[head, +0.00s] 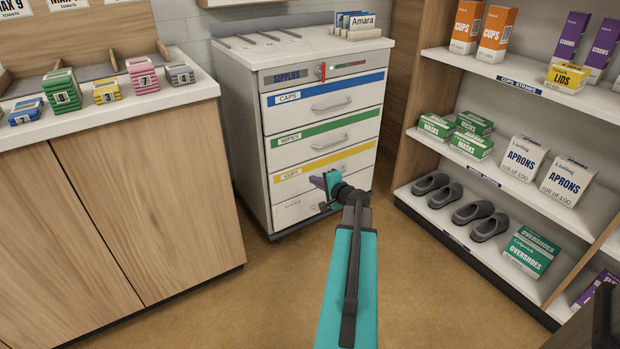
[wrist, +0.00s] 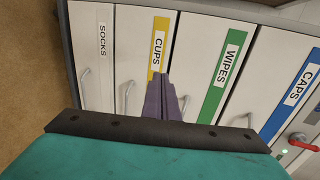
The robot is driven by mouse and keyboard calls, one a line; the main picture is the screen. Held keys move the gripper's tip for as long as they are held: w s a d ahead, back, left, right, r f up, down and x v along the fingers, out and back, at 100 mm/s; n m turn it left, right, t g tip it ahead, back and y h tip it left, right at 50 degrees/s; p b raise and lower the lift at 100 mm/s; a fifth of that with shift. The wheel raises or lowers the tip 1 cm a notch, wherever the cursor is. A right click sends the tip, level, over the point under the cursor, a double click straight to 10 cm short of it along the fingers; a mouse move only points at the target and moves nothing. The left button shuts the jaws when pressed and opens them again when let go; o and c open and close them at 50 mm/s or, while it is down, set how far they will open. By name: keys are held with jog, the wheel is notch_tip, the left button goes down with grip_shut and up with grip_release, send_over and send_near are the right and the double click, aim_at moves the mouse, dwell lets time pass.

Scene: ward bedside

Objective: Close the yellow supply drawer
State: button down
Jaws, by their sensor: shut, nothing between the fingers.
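The yellow supply drawer (head: 290,188) has a yellow strip labelled CUPS and is the third drawer down in the white cabinet. Its front looks about level with the neighbouring drawers; I see no clear gap, though my arm hides part of it. In the wrist view the yellow drawer (wrist: 144,70) stands upright in the picture with its handle (wrist: 127,96). My gripper (head: 317,181) is in front of this drawer, its purple fingers together and empty. In the wrist view the fingers (wrist: 163,84) point at the drawer front, beside the handle. I cannot tell whether they touch it.
The blue CAPS drawer (head: 350,104) and green WIPES drawer (head: 300,150) are above, the SOCKS drawer (head: 292,211) below. A red lever (head: 322,71) is on the top panel. A wooden counter (head: 130,200) stands left, a shelf unit (head: 480,175) right. Floor between is clear.

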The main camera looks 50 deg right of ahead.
jog(key=shift+v, duration=0.9)
jog(key=shift+w+a, duration=0.1)
